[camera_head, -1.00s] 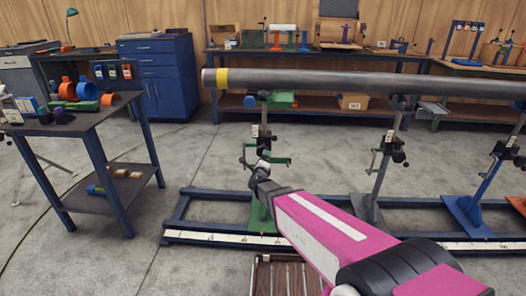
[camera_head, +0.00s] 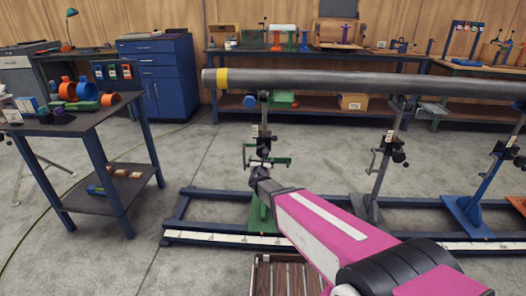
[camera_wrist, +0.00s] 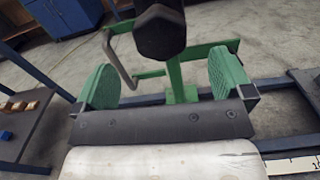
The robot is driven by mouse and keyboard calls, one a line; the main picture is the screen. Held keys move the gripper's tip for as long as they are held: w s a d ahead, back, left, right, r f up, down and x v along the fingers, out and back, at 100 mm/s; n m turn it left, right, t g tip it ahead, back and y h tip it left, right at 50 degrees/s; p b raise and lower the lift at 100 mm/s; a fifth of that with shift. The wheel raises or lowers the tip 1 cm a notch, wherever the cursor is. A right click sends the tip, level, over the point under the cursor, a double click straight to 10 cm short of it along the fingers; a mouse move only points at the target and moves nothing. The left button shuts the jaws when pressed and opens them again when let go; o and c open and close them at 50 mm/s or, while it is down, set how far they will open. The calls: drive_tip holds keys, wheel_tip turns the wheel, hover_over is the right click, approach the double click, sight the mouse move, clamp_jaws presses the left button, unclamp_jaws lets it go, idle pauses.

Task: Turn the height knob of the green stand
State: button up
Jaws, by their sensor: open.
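The green stand (camera_head: 262,212) stands on the blue floor frame under the near-left end of the long pipe. Dark clamp parts and knobs (camera_head: 265,142) sit on its post. My gripper (camera_head: 260,170) reaches the stand's middle from the front; its fingers are too small to read there. In the wrist view my gripper (camera_wrist: 165,80) is open, its two green-padded fingers wide apart. A black faceted knob (camera_wrist: 160,32) shows between and beyond them, near the top middle. I see no finger touching it. Green stand bars (camera_wrist: 200,50) and a bent metal handle (camera_wrist: 116,62) lie behind.
The grey pipe (camera_head: 350,82) with a yellow band runs above the stands. A grey stand (camera_head: 372,165) and a blue stand (camera_head: 485,195) are to the right. A side table (camera_head: 70,125) with parts is at left. Floor between table and frame is clear.

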drive_tip(key=w, duration=0.9)
drive_tip(key=shift+w+d, duration=0.1)
drive_tip(key=shift+w, duration=0.1)
drive_tip(key=c, duration=0.9)
